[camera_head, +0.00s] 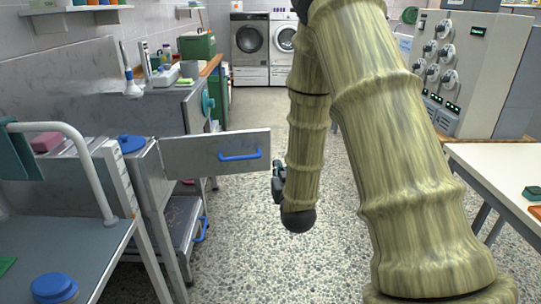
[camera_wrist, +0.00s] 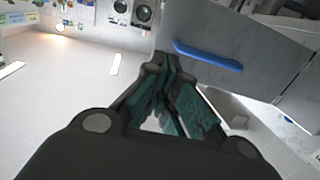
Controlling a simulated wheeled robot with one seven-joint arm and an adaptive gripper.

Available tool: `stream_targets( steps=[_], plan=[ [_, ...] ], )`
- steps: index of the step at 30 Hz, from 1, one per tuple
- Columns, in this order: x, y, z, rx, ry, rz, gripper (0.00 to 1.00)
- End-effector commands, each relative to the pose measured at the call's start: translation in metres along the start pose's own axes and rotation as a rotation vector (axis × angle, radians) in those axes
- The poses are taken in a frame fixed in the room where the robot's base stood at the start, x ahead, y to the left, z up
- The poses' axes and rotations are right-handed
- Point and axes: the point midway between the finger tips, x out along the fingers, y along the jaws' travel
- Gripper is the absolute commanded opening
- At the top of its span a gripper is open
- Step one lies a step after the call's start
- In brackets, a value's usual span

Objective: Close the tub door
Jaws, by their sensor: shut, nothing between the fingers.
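The tub door is a grey panel (camera_head: 200,152) with a blue bar handle (camera_head: 240,155). It stands swung out to the right from the grey metal tub unit (camera_head: 150,178), so it is open. In the wrist view, the door (camera_wrist: 262,42) fills the upper right, with its blue handle (camera_wrist: 207,56) showing. My gripper (camera_head: 278,175) is just right of the door's free edge in the head view. In the wrist view, my gripper (camera_wrist: 166,66) has its fingertips together and empty, close to the door's edge. I cannot tell whether they touch it.
A lower grey drawer or door with a blue handle (camera_head: 200,229) sits beneath. A cart with a white rail (camera_head: 75,135) stands at left, and a white table (camera_head: 500,170) at right. Washing machines (camera_head: 250,48) are at the back. The pebbled floor (camera_head: 245,245) between is clear.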

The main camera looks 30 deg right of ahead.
Motion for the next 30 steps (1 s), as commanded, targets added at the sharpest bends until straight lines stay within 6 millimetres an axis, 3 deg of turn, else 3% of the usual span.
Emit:
stream_targets(
  steps=[8,30],
  plan=[
    [0.015,0.006,-0.016,0.007,0.051,0.011,0.00],
    [0.128,0.007,-0.020,0.007,0.048,0.010,0.00]
  ],
)
